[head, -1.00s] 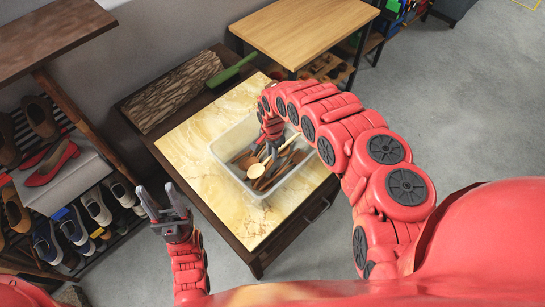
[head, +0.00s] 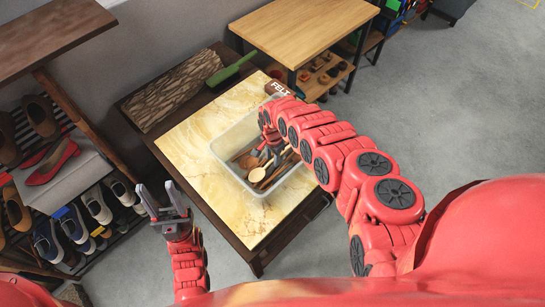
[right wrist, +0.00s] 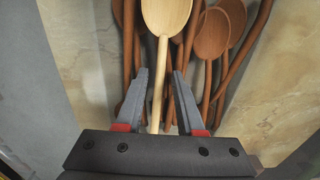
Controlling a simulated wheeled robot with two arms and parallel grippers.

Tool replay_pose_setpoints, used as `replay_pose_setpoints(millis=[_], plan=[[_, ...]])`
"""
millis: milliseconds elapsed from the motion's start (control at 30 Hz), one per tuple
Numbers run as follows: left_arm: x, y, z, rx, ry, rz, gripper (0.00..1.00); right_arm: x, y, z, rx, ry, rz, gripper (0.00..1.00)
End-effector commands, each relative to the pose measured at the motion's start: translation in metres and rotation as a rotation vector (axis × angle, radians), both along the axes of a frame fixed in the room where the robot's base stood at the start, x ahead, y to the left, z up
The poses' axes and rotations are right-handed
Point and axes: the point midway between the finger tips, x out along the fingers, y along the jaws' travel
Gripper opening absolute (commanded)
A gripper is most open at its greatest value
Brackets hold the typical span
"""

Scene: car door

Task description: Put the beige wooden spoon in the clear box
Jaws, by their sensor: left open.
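The beige wooden spoon (head: 257,174) lies in the clear box (head: 229,172) on top of several brown wooden spoons. In the right wrist view its pale bowl (right wrist: 166,15) is at the top, and its handle runs down between my fingers. My right gripper (right wrist: 161,72) is open, with one finger on each side of the handle and a gap visible on both sides. In the head view my right gripper (head: 268,150) is inside the box, partly hidden by my arm. My left gripper (head: 163,199) is open and empty, left of the marble-topped table.
The box stands on a marble-topped table (head: 196,140). A bark-textured board (head: 170,90) and a green brush (head: 231,67) lie at its back left. A shoe rack (head: 70,215) stands left; a wooden table (head: 305,30) stands behind. Grey floor is clear at right.

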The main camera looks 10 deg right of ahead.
Motion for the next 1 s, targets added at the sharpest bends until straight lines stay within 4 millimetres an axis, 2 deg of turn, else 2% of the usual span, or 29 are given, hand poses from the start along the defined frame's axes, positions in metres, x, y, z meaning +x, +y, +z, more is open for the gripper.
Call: replay_pose_setpoints(millis=[467,767,1000], plan=[[0.000,0.000,0.002,0.000,0.000,0.000,0.50,0.000,0.001,0.007,0.001,0.002,0.002,0.47],[0.000,0.000,-0.001,0.000,0.000,0.000,0.50,0.000,-0.001,0.038,-0.002,0.001,0.002,0.47],[0.000,0.000,-0.009,0.000,0.000,0.000,0.50,0.001,-0.001,0.073,-0.002,0.000,0.002,0.47]])
